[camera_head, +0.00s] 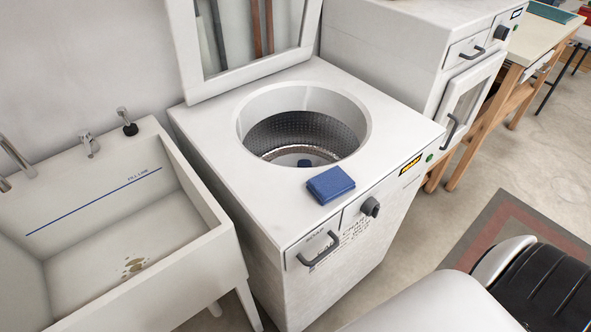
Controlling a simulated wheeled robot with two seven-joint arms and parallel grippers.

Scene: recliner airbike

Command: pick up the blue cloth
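The blue cloth (330,184) is a folded, squarish pad. It lies flat on the white top of the washing machine (205,128), close to the front edge and just in front of the round drum opening. Nothing touches it from above. Neither of my grippers is in the head view, so their state does not show.
The drum (300,133) is open, with a small dark blue shape at its bottom. The raised lid (187,65) stands behind it. A sink (110,225) is at left, a white appliance (400,40) at back right. A dark handle (319,249) juts from the front.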

